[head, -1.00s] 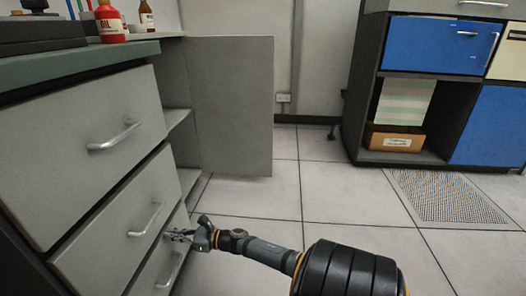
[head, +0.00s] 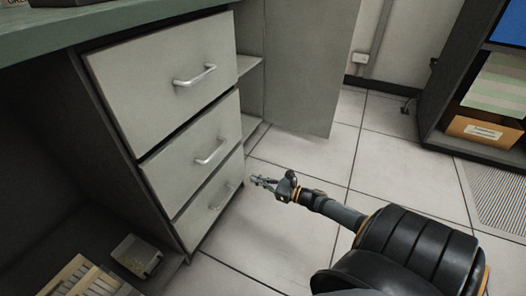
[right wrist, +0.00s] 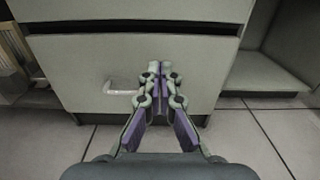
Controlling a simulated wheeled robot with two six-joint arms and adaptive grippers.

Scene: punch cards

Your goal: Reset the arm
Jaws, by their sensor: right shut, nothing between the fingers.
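My right gripper (head: 264,182) is shut and empty. It hangs above the floor just right of the lowest drawer (head: 212,203) of the grey cabinet, apart from it in the head view. In the right wrist view the shut fingers (right wrist: 160,70) point toward the drawer front (right wrist: 75,72), with the drawer's handle (right wrist: 120,88) just left of the fingertips. All three drawers look closed. My left gripper does not show.
A grey cabinet door (head: 312,70) stands open right of the drawers. An open shelf with a wooden box (head: 485,130) is at right. Tiled floor (head: 300,225) is clear.

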